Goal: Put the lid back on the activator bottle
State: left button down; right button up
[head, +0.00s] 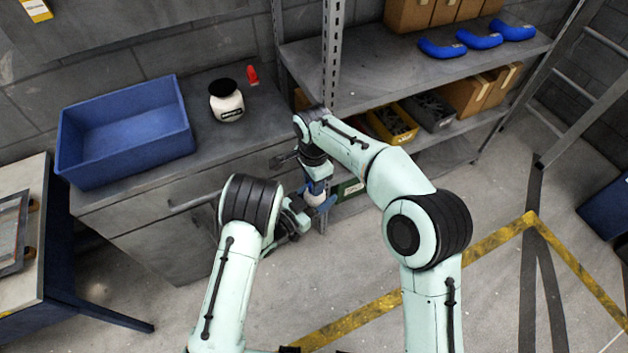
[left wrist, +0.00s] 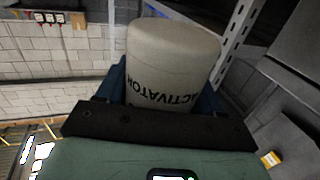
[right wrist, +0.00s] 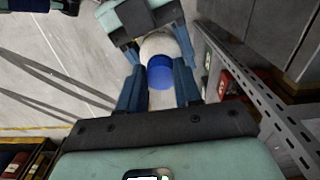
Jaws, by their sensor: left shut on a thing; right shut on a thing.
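The activator bottle (left wrist: 172,55), a white cylinder with black ACTIVATOR lettering, is between my left gripper's blue fingers in the left wrist view. My left gripper (head: 318,206) is shut on it in front of the cabinet. The bottle (head: 315,196) is mostly covered by the grippers in the head view. The blue lid (right wrist: 160,74) is between the fingers of my right gripper (right wrist: 157,80) in the right wrist view. My right gripper is shut on it, close above the bottle. The lid overlaps the bottle's end in that view; I cannot tell whether they touch.
A blue bin (head: 180,121), a white jar with a black lid (head: 226,101) and a small red object (head: 252,75) stand on the grey cabinet. A metal shelf unit (head: 370,72) with boxes and blue parts rises close to my right arm. Open floor lies right.

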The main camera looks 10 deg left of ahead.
jog(key=m, duration=0.5)
jog(key=shift+a, duration=0.15)
jog(key=m, duration=0.5)
jog(key=shift+w, duration=0.15)
jog(key=m, duration=0.5)
jog(key=shift+w, duration=0.1)
jog(key=m, duration=0.3)
jog(key=shift+f+m, duration=0.15)
jog(key=shift+m, duration=0.25)
jog(key=shift+d+m, duration=0.2)
jog(key=shift+m, duration=0.5)
jog(key=o, duration=1)
